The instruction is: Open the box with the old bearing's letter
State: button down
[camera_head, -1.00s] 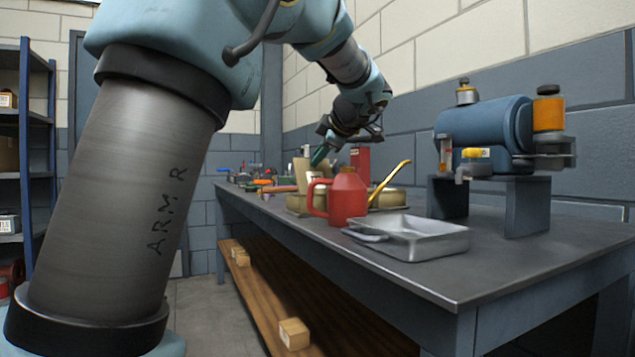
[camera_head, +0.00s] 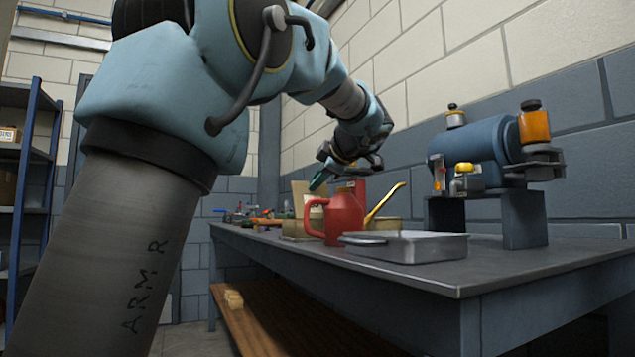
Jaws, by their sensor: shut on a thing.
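My gripper (camera_head: 326,170) is at the far end of the arm, above the bench behind the red oil can. It is shut on a dark green thing (camera_head: 317,182), seen small and tilted; I cannot tell what it is. A blue machine casing (camera_head: 488,140) with an orange jar stands on a raised stand at the right. No bearing can be made out.
The bench (camera_head: 560,262) is bare at its front right. A red can (camera_head: 344,217), a metal tray (camera_head: 405,247) and a tan container (camera_head: 308,195) stand along it. Small tools lie at its far end. Blue shelving (camera_head: 38,170) stands at the left, behind my arm.

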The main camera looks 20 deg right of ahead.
jog(key=shift+f, duration=0.1)
jog(key=c, duration=0.7)
grip_release()
jog(key=shift+s, duration=0.1)
jog(key=v, duration=1)
jog(key=shift+s+r, duration=0.25)
